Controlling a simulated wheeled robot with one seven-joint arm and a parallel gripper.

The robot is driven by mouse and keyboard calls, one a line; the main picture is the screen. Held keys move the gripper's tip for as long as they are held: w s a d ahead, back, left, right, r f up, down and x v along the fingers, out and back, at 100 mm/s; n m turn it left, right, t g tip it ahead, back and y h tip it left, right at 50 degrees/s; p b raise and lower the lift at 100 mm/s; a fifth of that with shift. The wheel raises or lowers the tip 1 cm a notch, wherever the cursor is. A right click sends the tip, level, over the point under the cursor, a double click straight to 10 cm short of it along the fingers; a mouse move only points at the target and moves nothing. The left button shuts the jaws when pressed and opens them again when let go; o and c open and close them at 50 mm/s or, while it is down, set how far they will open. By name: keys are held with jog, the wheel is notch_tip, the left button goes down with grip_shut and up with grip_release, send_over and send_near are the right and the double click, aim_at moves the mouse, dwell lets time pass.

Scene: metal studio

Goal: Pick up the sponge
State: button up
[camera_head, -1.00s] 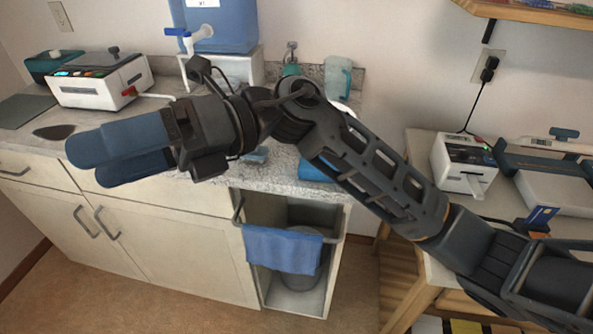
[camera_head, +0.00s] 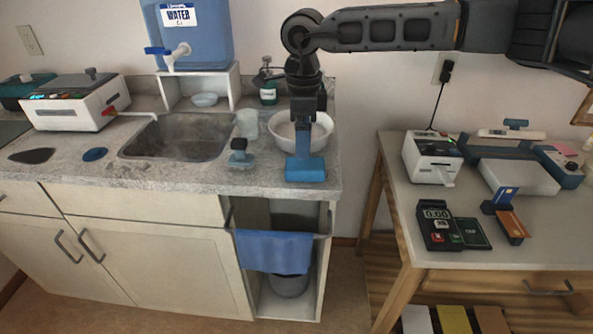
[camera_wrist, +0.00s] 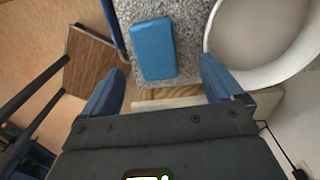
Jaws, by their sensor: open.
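The sponge (camera_head: 306,173) is a blue block lying flat on the grey stone counter, near its front right end. In the wrist view the sponge (camera_wrist: 153,48) lies ahead of the fingertips, between their lines and nearer the left finger. My gripper (camera_head: 303,150) points down over the sponge in the head view, its blue fingers hiding part of it. In the wrist view my gripper (camera_wrist: 162,66) is open, with nothing between its fingers. Whether a fingertip touches the sponge cannot be told.
A white bowl (camera_head: 322,131) stands right behind the sponge and shows close to the right finger in the wrist view (camera_wrist: 228,77). A blue-handled scrubber (camera_head: 240,154), a clear cup (camera_head: 247,124) and the sink (camera_head: 180,138) are to the left. The counter's right edge is near.

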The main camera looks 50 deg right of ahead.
aim_at(305, 163)
jog(key=shift+s+f+p, duration=0.25)
jog(key=shift+f+p, duration=0.25)
jog(key=shift+f, duration=1.4)
jog(key=shift+s+f+p, duration=0.2)
jog(key=shift+f+p, duration=0.25)
jog(key=shift+f, duration=1.45)
jog(key=c, duration=1.1)
